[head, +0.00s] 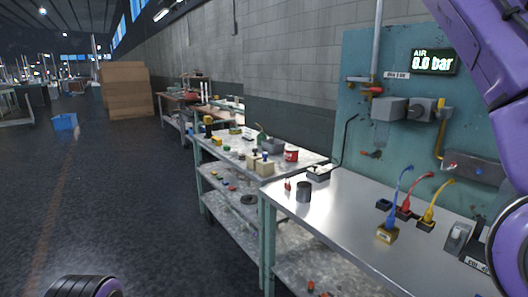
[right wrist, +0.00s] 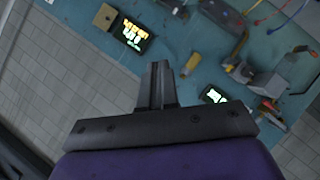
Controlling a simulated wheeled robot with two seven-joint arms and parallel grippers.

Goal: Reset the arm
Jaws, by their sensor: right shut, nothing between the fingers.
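My right gripper (right wrist: 157,85) shows in the right wrist view with its dark fingers together and nothing between them. It is pointed toward the teal panel (right wrist: 200,60), which is seen at a tilt. In the head view my purple right arm rises along the right edge, and its gripper is out of frame. The same teal panel (head: 375,140) carries a lit display (head: 432,62) reading AIR 0.0 bar. A purple and black part of mine shows at the bottom left of the head view. My left gripper is not in view.
A metal workbench (head: 345,215) stands before the panel, with a dark cup (head: 303,192) and blue, red and yellow cables (head: 428,205). A cluttered bench (head: 290,152) stands beyond it. Cardboard boxes (head: 125,90) and a blue bin (head: 65,122) lie farther off. The left floor is clear.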

